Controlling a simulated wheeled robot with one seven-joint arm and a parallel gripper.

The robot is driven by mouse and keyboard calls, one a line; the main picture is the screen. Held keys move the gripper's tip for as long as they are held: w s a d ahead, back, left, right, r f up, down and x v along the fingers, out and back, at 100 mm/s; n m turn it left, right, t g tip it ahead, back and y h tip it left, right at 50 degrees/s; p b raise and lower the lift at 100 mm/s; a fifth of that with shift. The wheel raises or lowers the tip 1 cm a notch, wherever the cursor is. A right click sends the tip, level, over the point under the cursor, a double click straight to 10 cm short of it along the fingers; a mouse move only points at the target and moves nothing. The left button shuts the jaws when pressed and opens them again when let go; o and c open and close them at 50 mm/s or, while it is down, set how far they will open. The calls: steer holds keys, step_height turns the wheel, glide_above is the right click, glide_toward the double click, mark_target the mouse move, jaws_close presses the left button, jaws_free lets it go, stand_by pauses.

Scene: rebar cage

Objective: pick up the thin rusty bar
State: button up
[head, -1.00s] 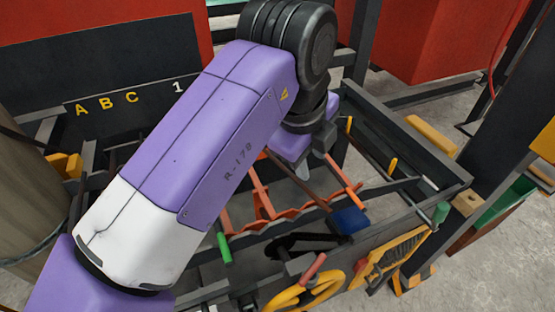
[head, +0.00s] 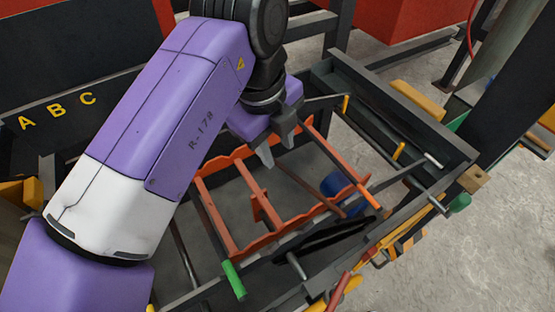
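A thin brown bar (head: 312,187), which looks like the rusty bar, slants across the orange rack (head: 262,212) inside the dark frame. Its lower right end is near a blue block (head: 333,184). My gripper (head: 278,155) points down over the far side of the rack, near the upper end of this bar. Its two grey fingers are apart, and nothing shows between them. I cannot tell how high the fingertips are above the bar. The bar's far end is not clear behind the gripper.
A green-ended bar (head: 233,279) lies at the rack's near left, and an orange-ended bar (head: 340,160) lies to the right. The dark frame's right rail (head: 400,110) borders the rack. A panel lettered A B C (head: 60,115) stands at left. Concrete floor is clear at far right.

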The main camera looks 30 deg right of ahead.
mark_target(283, 167)
steer(key=f, duration=0.2)
steer(key=d+f, duration=0.1)
steer(key=f, duration=0.2)
jaws_close()
stand_by(1.4)
